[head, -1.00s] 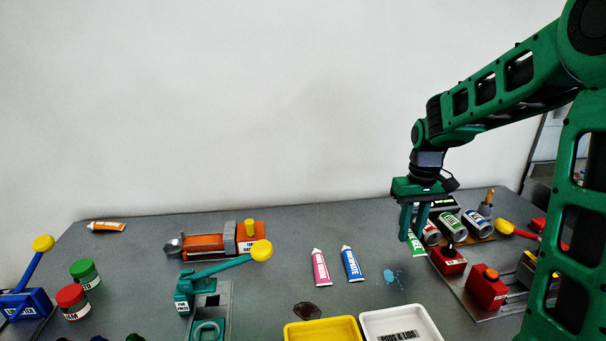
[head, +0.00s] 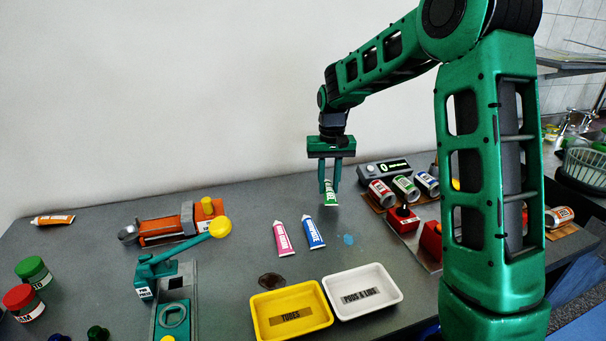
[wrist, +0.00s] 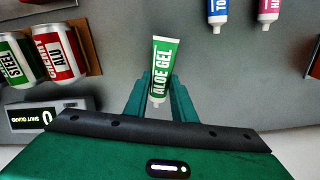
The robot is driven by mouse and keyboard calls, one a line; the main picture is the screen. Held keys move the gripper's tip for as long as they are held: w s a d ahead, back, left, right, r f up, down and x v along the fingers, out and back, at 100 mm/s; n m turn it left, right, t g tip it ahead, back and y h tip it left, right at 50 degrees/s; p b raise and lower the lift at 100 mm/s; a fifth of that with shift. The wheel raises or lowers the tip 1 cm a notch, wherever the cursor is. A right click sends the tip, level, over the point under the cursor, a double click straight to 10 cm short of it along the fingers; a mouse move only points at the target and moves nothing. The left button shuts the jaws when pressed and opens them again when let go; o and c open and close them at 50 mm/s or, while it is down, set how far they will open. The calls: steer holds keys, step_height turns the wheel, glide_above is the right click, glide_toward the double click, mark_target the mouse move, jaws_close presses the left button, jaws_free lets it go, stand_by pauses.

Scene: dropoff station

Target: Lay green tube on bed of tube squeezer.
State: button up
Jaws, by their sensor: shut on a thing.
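My gripper (head: 331,186) is shut on the green tube (head: 331,197). In the wrist view the tube (wrist: 163,68) is labelled ALOE GEL, with its capped end between the fingers (wrist: 158,100) and its wide end pointing away. It appears held above the table behind the blue tube (head: 313,232). An orange machine (head: 165,231) with a grey knob and a yellow top stands at the left back, well left of my gripper. It looks like the tube squeezer, but its label is too small to read here. Its bed is hard to make out.
The pink tube (head: 283,238) lies beside the blue tube. A teal press (head: 150,272) with a yellow-tipped lever stands before the orange machine. Yellow (head: 262,328) and white (head: 392,296) trays are in front.

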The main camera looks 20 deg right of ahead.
mark_target(364, 219)
steer(key=s+d+r+n, duration=0.1)
steer(key=s+d, duration=0.1)
steer(key=s, duration=0.1)
steer(key=s+d+r, duration=0.1)
steer(key=s+d, duration=0.1)
steer(key=s, duration=0.2)
steer(key=s+d+r+n, duration=0.1)
steer(key=s+d, duration=0.1)
steer(key=s, duration=0.1)
steer(key=shift+s+d+n, duration=0.2)
steer(key=shift+s+n, duration=0.05)
steer(key=shift+n, duration=0.05)
steer(key=shift+s+f, duration=0.2)
steer(key=shift+f, duration=2.6)
steer(key=o, duration=0.8)
step_height(364, 219, up, 11)
steer(key=shift+w+f, duration=0.1)
steer(key=shift+f, duration=0.05)
